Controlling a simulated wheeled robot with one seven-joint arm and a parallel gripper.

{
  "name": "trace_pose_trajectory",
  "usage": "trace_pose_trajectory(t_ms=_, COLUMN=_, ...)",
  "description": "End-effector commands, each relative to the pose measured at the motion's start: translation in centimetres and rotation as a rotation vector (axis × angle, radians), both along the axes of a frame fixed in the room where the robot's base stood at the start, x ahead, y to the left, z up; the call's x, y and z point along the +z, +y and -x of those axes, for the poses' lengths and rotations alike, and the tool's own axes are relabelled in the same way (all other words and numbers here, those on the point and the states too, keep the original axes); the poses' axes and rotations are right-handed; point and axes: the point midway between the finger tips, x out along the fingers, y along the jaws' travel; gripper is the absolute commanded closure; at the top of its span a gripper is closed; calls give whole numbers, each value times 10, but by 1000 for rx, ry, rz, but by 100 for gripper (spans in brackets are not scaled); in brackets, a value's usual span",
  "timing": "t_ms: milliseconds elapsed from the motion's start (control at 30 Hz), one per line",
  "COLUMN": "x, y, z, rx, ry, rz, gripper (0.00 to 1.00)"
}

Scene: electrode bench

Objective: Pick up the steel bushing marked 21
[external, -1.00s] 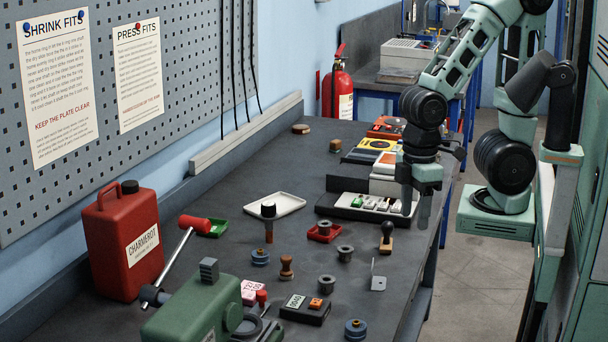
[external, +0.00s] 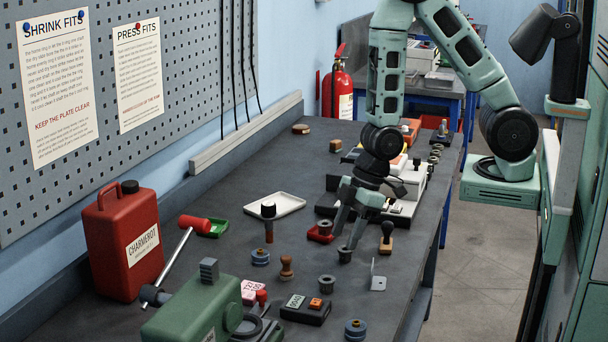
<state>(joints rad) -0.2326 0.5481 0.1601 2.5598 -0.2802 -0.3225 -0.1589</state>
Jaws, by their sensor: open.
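Several grey steel ring-shaped pieces are on the dark bench. One steel bushing (external: 345,256) is directly below my gripper in the picture. Another grey bushing (external: 326,284) stands nearer the camera. A third dark ring piece sits in a small red tray (external: 313,236), partly hidden behind a finger. No number 21 is readable on any of them, so I cannot tell which is marked 21. My gripper (external: 345,241) is open, pointing down, with its fingertips at or just above the first bushing. I cannot tell whether they touch it.
A wooden-handled stamp (external: 387,238) and a small metal stand (external: 378,277) are close on the right. A black box with an orange button (external: 308,309), blue-grey parts (external: 260,257) and a green press (external: 195,310) are nearer.

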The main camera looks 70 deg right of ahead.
Motion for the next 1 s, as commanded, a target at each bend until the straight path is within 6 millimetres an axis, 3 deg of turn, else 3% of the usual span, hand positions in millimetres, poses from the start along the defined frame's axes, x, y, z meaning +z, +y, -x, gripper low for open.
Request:
trace_pose_trajectory(t_ms=167, x=-21, y=-15, z=-5, rx=36, ry=-65, rz=-112, gripper=50)
trace_pose_trajectory(t_ms=400, x=-37, y=-32, z=16, rx=43, ry=-163, rz=-307, gripper=50)
trace_pose_trajectory(t_ms=800, x=-15, y=-61, z=74, rx=-93, ry=-298, rz=-591, gripper=50)
trace_pose_trajectory(t_ms=1000, x=-7, y=-68, z=84, rx=-145, ry=-333, rz=-649, gripper=50)
